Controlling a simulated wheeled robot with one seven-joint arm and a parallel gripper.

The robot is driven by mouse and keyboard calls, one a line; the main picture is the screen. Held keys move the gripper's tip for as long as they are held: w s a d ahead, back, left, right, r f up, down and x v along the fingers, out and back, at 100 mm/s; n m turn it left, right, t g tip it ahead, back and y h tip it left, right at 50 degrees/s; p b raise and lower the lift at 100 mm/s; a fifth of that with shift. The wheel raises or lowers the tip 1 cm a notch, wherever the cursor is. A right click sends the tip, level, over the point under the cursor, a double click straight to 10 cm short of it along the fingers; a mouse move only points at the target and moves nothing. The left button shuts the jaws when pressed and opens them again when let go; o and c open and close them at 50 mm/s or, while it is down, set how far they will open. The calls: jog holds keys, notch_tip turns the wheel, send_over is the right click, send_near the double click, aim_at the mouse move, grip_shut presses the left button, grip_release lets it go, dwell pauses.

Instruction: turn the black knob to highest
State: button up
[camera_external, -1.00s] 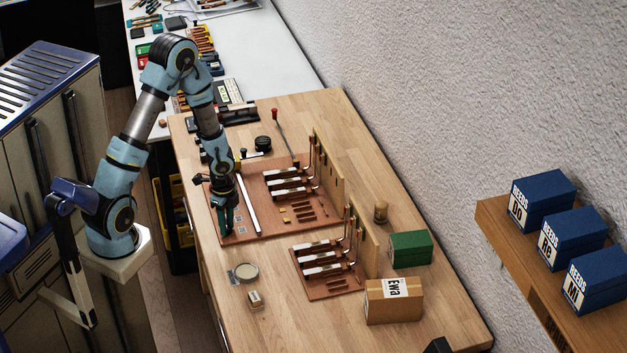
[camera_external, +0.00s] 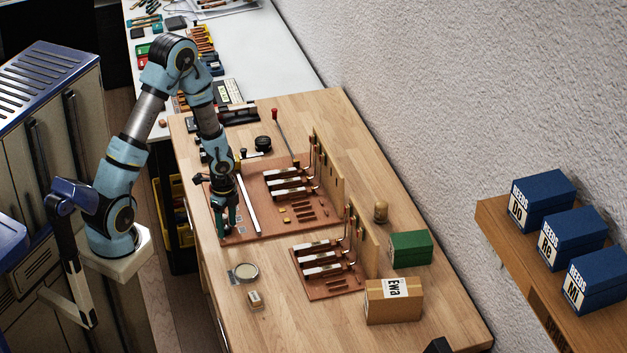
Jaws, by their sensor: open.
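My gripper (camera_external: 227,228) points down over the left front corner of the brown board (camera_external: 262,222). A black round piece (camera_external: 262,143) stands on the table behind the board, well away from my gripper. I cannot tell whether it is the black knob, and no dial marks can be read.
Several piano key pieces (camera_external: 290,182) stand on the board, right of a white strip (camera_external: 248,203). A smaller board (camera_external: 325,285), a round tin (camera_external: 245,271), a green box (camera_external: 410,248) and a cardboard box (camera_external: 393,301) lie nearer. Bare wood shows at the front.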

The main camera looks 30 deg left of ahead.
aim_at(227, 227)
notch_tip(227, 227, up, 11)
jog(key=shift+p, duration=0.3)
jog(key=shift+f, duration=0.1)
jog(key=s+a+r+n+b, duration=0.1)
jog(key=s+a+r+n, duration=0.1)
jog(key=n, duration=0.6)
jog(key=s+a+r+n+t+b, duration=0.1)
jog(key=s+a+r+n, duration=0.1)
jog(key=n, duration=0.7)
jog(key=s+a, duration=0.1)
jog(key=a, duration=0.1)
jog(key=shift+s+a+t, duration=0.2)
jog(key=shift+a+t, duration=0.1)
jog(key=shift+a, duration=0.05)
jog(key=shift+r, duration=0.1)
dwell(1.4)
